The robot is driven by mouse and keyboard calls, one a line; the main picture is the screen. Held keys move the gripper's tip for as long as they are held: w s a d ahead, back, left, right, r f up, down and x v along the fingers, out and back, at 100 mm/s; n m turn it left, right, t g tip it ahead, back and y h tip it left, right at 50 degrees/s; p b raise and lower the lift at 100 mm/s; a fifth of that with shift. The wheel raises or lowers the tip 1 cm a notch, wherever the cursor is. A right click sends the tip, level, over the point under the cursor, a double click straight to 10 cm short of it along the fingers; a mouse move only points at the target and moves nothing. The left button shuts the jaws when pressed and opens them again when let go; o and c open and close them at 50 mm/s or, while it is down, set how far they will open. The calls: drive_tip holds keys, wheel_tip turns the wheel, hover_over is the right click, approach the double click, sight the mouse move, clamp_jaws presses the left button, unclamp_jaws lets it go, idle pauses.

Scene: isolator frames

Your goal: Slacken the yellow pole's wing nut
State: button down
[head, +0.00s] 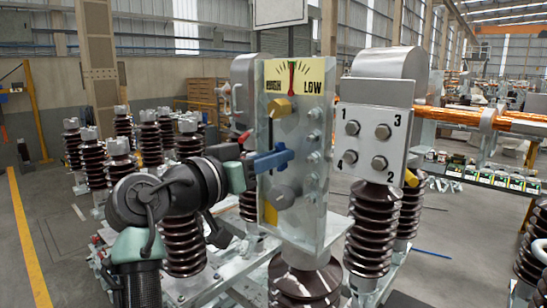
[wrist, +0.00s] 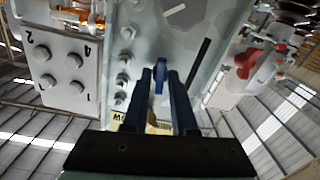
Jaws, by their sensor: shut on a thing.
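A blue wing nut (head: 283,156) stands out from the grey upright plate (head: 312,215) under the yellow gauge label (head: 313,78). My gripper (head: 255,163) comes in from the left and is shut on the wing nut. In the wrist view, my gripper's two dark blue fingers (wrist: 167,78) lie on both sides of the blue wing nut (wrist: 159,78). The gauge's red pointer (head: 291,76) stands about upright, between the label's two words.
A numbered plate with several bolts (head: 380,140) stands close on the right. Bolts (wrist: 123,77) line the grey plate's edge beside my fingers. A round grey knob (head: 285,195) lies below the wing nut. Brown ribbed insulators (head: 370,225) stand below and behind. Red fittings (wrist: 245,65) show right in the wrist view.

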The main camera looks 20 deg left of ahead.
drive_tip(key=shift+n, duration=0.4)
drive_tip(key=shift+f+n+p, duration=0.15)
drive_tip(key=shift+n+p, duration=6.6)
drive_tip(key=shift+n, duration=7.15)
drive_tip(key=c, duration=0.7)
unclamp_jaws()
